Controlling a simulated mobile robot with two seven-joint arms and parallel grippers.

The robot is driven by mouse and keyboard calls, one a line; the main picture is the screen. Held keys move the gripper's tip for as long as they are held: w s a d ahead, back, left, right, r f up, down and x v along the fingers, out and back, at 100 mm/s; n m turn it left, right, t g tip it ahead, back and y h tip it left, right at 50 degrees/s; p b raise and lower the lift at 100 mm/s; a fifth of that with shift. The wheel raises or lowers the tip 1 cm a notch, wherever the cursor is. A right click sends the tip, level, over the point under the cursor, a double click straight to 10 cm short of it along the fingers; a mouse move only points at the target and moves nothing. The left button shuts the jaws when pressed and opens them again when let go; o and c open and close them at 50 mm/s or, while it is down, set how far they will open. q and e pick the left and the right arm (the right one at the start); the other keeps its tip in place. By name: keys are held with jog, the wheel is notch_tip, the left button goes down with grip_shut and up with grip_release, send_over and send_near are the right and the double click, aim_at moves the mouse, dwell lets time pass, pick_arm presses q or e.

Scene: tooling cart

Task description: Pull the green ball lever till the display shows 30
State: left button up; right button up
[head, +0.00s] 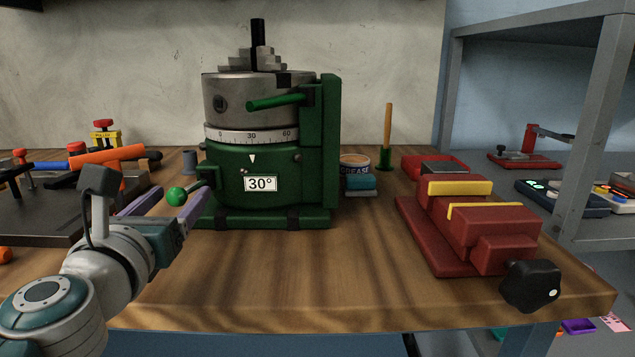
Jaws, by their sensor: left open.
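The green ball (176,196) of the lever shows at the left of the green rotary table (225,182), near its base. Its rod is mostly hidden or too small to make out. The white display (261,184) on the table's front reads 30°. The dial ring (251,136) above it has 30 over the white pointer. My left gripper (170,200) is open, with its purple-grey fingers on either side of the ball in the picture. I cannot tell whether a finger touches it. My right gripper is not in view.
A green handle (276,102) sticks out from the upper body. A dark plate with orange-handled tools (108,155) lies at the left. A grease tin (356,162) stands right of the rotary table, and a red vise (470,225) farther right. The front middle of the bench is clear.

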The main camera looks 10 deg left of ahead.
pick_arm(q)
jog(key=shift+s+d, duration=0.15)
jog(key=shift+s, duration=0.35)
jog(key=shift+v, duration=3.05)
jog(key=shift+r, duration=0.1)
